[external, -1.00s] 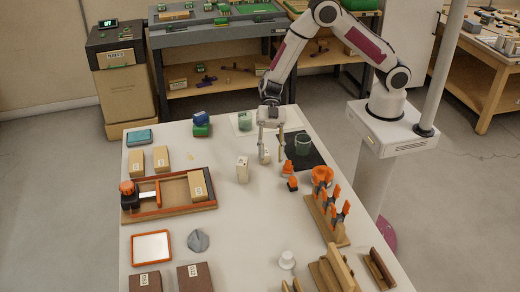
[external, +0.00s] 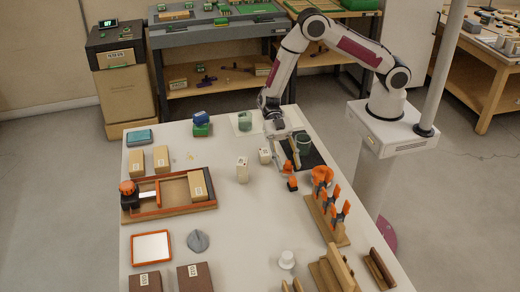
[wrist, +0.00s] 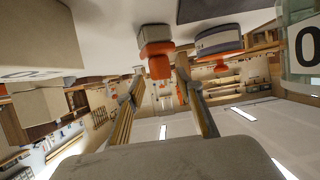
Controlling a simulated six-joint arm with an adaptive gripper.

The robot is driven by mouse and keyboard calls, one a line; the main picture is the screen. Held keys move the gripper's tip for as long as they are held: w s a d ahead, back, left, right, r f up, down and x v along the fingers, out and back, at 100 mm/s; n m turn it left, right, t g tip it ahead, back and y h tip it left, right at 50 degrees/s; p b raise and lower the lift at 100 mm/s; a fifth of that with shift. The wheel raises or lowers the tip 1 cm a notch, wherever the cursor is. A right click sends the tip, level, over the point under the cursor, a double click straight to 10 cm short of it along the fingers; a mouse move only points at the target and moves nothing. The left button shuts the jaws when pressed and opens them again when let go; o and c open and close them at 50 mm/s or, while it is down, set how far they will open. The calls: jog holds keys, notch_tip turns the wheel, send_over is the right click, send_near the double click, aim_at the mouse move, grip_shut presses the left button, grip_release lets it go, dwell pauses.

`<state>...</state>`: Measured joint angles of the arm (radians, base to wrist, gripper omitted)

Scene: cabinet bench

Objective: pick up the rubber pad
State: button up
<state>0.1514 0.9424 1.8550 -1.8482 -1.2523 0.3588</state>
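No thing in view is clearly marked as the rubber pad. A thin dark mat (external: 315,157) lies flat at the right of the white table, with a green cup (external: 303,143) standing on it. My gripper (external: 287,167) is low over the table at the mat's left edge, close to a small orange-and-dark piece (external: 292,184). In the wrist view, which is upside down, my gripper (wrist: 162,68) has its two fingers apart. An orange piece with a grey base (wrist: 157,50) shows between and beyond them, and a grey-and-orange round piece (wrist: 218,42) is right of it. Nothing is visibly held.
Small white blocks (external: 242,170) stand left of my gripper. A wooden rack with orange-handled tools (external: 327,213) is at the front right. A wooden tray (external: 168,208) is at the left.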

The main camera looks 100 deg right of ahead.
aim_at(294, 180)
jog(key=shift+x, duration=1.1)
jog(key=shift+f+x, duration=0.1)
jog(key=shift+x, duration=1.2)
jog(key=shift+f+x, duration=0.15)
jog(key=shift+x, duration=1.2)
jog(key=shift+d, duration=0.15)
jog(key=shift+c, duration=0.3)
grip_shut()
